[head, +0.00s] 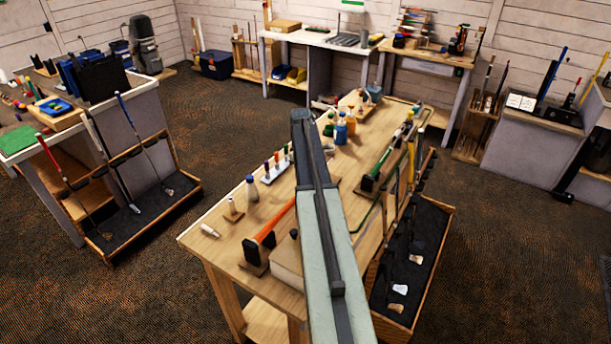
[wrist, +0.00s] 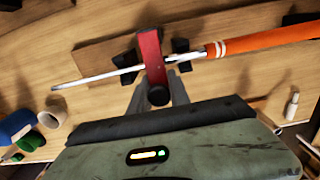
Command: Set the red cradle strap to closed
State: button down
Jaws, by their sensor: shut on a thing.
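The red cradle strap (wrist: 150,52) shows in the wrist view, passing across the club's silver shaft (wrist: 100,77) between the dark cradle blocks (wrist: 181,46). Its near end has a dark round knob (wrist: 158,95). My gripper (wrist: 157,86) is shut on the strap's near end, with a finger on each side. I cannot tell whether the strap is latched. The club's orange grip (wrist: 260,40) extends right from the cradle and also shows in the head view (head: 274,226). In the head view my arm hides the strap and gripper.
The wooden workbench (head: 225,240) holds several bottles, including a blue one (head: 341,132), and a white tray of coloured tubes (head: 272,173). A club rack (head: 425,255) stands at its right side. Open floor lies to the left.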

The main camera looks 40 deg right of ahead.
jog(key=shift+w, duration=0.15)
jog(key=c, duration=1.3)
grip_release()
jog(key=shift+o, duration=0.2)
notch_tip(320, 180, up, 8)
jog(key=p, duration=0.8)
jog(key=shift+w, duration=0.15)
